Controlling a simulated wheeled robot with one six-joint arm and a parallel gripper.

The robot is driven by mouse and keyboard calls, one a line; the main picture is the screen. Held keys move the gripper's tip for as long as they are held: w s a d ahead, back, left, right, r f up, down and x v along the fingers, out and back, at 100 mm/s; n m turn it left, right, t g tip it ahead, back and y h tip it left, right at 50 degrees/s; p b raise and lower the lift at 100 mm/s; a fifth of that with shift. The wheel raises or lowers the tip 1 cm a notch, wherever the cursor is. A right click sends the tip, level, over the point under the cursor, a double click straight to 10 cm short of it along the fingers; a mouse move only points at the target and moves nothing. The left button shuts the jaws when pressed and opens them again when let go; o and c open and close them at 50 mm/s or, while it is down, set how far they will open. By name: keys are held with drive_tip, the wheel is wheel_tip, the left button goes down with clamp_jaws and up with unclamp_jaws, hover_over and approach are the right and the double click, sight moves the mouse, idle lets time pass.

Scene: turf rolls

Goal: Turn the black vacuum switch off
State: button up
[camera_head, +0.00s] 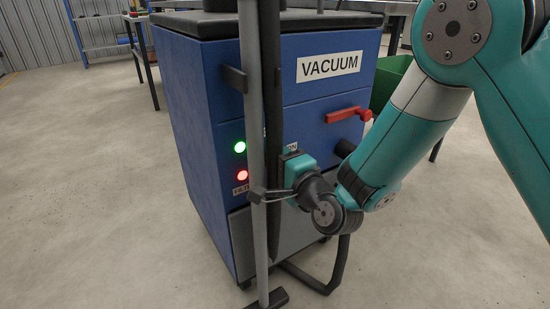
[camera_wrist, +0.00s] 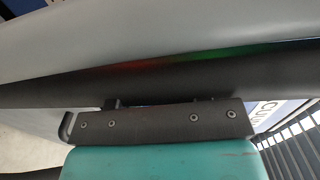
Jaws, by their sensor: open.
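The blue vacuum cabinet (camera_head: 225,105) with a white VACUUM label (camera_head: 328,66) stands in the middle of the head view. I cannot make out the black switch; a partly covered label ending in "ON" (camera_head: 291,147) shows just above my gripper. My gripper (camera_head: 262,195) is open, low at the cabinet's front, with its thin dark fingers by a grey upright pole (camera_head: 255,120). I cannot tell whether they touch it. In the wrist view the grey pole (camera_wrist: 160,35) and a dark tube (camera_wrist: 200,80) fill most of the picture, close to my gripper's dark mounting plate.
A green lamp (camera_head: 240,147) and a red lamp (camera_head: 242,175) glow on the cabinet front. A red lever (camera_head: 348,114) sticks out at right. A dark hose (camera_head: 272,90) hangs beside the pole. Open concrete floor (camera_head: 90,200) lies at left.

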drive_tip(key=shift+a, duration=0.1)
drive_tip(key=shift+c, duration=0.2)
clamp_jaws()
drive_tip(key=shift+n, duration=0.3)
drive_tip(key=n, duration=0.4)
drive_tip(key=n+b, duration=0.1)
drive_tip(key=n, duration=0.4)
drive_tip(key=n+b, duration=0.2)
drive_tip(key=n, duration=0.3)
drive_tip(key=shift+f, duration=0.1)
drive_tip(key=shift+n+b, duration=0.9)
drive_tip(key=shift+n, duration=0.7)
drive_tip(key=shift+w, duration=0.1)
